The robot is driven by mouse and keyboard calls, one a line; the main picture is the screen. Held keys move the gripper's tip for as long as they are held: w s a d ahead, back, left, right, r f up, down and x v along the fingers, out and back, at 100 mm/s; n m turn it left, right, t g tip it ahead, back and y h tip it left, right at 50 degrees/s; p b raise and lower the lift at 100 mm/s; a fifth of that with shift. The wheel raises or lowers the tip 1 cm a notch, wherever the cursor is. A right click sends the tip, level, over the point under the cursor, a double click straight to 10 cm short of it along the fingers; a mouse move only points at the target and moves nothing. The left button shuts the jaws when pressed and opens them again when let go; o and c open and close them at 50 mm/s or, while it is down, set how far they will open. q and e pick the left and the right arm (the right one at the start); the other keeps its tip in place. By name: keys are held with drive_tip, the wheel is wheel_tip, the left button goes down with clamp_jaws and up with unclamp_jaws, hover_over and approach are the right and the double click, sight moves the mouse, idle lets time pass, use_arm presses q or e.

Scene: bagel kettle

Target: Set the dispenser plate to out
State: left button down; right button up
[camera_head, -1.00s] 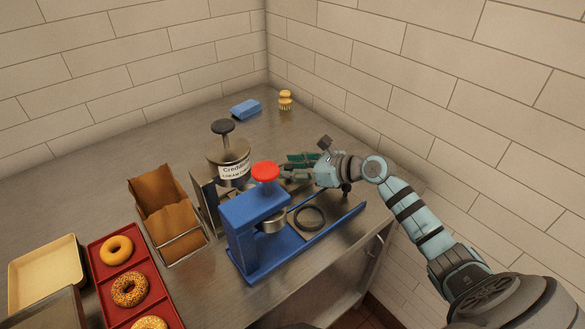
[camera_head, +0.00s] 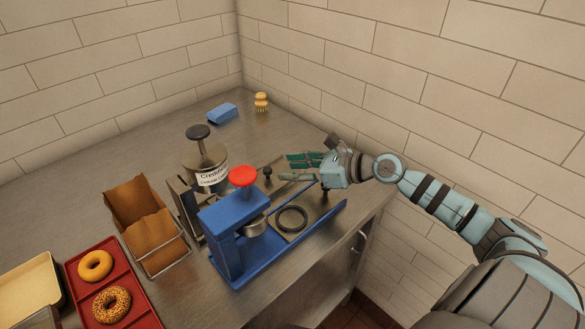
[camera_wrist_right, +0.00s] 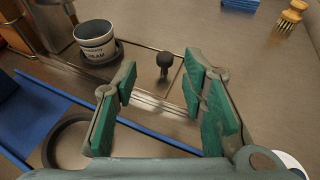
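A steel dispenser with a labelled canister (camera_head: 212,177) and a blue dispenser with a red knob (camera_head: 242,176) stand side by side. A small black knob (camera_head: 267,172) stands on the plate beside the steel dispenser; this knob also shows in the right wrist view (camera_wrist_right: 165,60). The blue dispenser's plate bears a black ring (camera_head: 291,218) and has another black knob (camera_head: 325,190) at its outer end. My right gripper (camera_head: 300,168) is open and empty, right of the first knob and apart from it. In the wrist view, its fingers (camera_wrist_right: 158,100) are spread, with that knob beyond them. My left gripper is not in view.
A cup lettered "CREAM" (camera_wrist_right: 96,42) stands left of the knob. A bag rack (camera_head: 150,225) and a red bagel tray (camera_head: 135,290) are at left. Tiled wall bounds the right.

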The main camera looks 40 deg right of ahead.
sight(269, 171)
drive_tip(key=a+r+m+t+h+p, duration=0.3)
drive_tip(key=r+m+t+h+p, duration=0.4)
drive_tip(key=r, duration=0.4)
drive_tip(key=s+a+f+g+h+p, duration=0.1)
drive_tip(key=s+f+g, duration=0.1)
drive_tip(key=f, duration=0.1)
drive_tip(key=s+a+f+m+g+h+p, duration=0.1)
drive_tip(key=s+f+g, duration=0.1)
drive_tip(key=f, duration=0.1)
drive_tip(key=s+a+f+m+g+h+p, duration=0.1)
drive_tip(key=s+a+f+p, duration=0.1)
drive_tip(key=f, duration=0.1)
drive_tip(key=shift+g+h, duration=0.4)
drive_tip(key=b+x, duration=0.1)
drive_tip(key=x, duration=0.4)
drive_tip(key=b+x, duration=0.1)
drive_tip(key=x, duration=0.4)
drive_tip(key=b+x, duration=0.1)
drive_tip(key=x, duration=0.3)
drive_tip(key=shift+w+d+f+b, duration=0.15)
drive_tip(key=shift+w+f+b, duration=0.05)
drive_tip(key=shift+f+b, duration=0.2)
